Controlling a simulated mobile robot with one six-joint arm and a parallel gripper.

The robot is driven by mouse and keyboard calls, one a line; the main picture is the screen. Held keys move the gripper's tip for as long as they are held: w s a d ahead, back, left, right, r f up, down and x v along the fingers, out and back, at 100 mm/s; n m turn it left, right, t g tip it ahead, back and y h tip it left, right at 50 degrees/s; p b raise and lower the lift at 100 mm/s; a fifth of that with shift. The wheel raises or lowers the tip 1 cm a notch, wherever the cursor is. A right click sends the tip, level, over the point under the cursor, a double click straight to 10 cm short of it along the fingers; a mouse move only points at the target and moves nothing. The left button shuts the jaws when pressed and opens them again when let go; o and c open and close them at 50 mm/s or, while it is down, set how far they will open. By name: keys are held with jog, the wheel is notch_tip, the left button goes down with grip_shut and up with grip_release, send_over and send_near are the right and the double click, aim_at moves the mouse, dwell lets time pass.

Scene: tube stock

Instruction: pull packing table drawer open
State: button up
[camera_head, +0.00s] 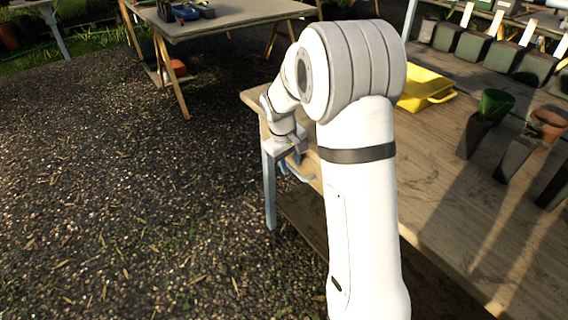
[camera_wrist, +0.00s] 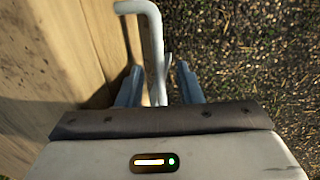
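The packing table (camera_head: 440,190) is a wooden bench on the right, with a blue-grey leg (camera_head: 269,190). In the wrist view the handle (camera_wrist: 153,40) stands out from a wooden front (camera_wrist: 104,35) and runs down between my fingers. My gripper (camera_wrist: 158,82) is open, with one blue finger on each side of the bar and a gap on the right side. In the head view my gripper (camera_head: 290,165) is low beside the table edge. Whether the drawer is shut is hidden.
Another table (camera_head: 235,17) stands behind. The gravel floor (camera_head: 120,200) at left is clear.

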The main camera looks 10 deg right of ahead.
grip_shut()
dwell(0.4)
